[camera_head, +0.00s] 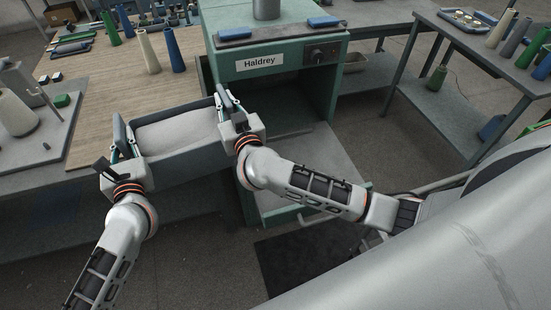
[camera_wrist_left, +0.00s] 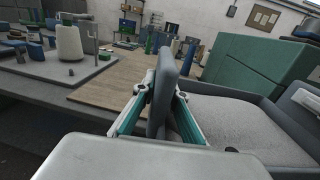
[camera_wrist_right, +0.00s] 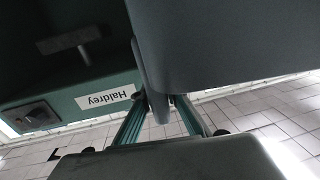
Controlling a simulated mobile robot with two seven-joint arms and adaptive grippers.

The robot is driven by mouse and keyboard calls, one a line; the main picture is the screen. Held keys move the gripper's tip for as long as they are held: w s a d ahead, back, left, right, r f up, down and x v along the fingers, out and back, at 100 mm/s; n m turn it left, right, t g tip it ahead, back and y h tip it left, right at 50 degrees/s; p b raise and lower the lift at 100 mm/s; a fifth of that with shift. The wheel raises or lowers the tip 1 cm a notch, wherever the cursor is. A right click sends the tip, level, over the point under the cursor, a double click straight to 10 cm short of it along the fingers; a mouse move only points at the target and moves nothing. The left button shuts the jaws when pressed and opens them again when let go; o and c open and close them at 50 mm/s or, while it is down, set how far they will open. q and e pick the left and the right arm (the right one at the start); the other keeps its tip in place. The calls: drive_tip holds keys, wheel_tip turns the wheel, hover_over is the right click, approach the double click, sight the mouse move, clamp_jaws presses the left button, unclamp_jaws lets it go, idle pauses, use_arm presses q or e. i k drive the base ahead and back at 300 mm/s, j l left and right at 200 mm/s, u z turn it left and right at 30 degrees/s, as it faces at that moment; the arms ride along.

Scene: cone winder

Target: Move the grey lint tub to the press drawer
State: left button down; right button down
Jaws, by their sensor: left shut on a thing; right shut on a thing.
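The grey lint tub (camera_head: 178,168) is a long box filled with pale grey lint. In the head view it hangs level between my two grippers, in front of the wooden table top. My left gripper (camera_head: 122,138) is shut on the tub's left end; the left wrist view shows the fingers around its dark end grip (camera_wrist_left: 165,92). My right gripper (camera_head: 226,104) is shut on the right end; the right wrist view shows the tub wall (camera_wrist_right: 225,45) between and above the fingers. The green Haldrey press (camera_head: 275,70) stands right of the tub, with a pulled-out drawer (camera_head: 300,172) low at its front.
The wooden table (camera_head: 115,85) holds cones and tools behind the tub. A grey bench (camera_head: 30,150) with a cone stand is at the left. A metal rack (camera_head: 470,50) with cones stands at the right. A dark mat (camera_head: 300,260) lies on the floor before the drawer.

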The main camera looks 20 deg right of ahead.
sight(300, 163)
drive_tip(key=k+l+z, duration=0.1)
drive_tip(key=l, duration=0.75)
drive_tip(key=k+l+z, duration=0.15)
drive_tip(key=l, duration=0.3)
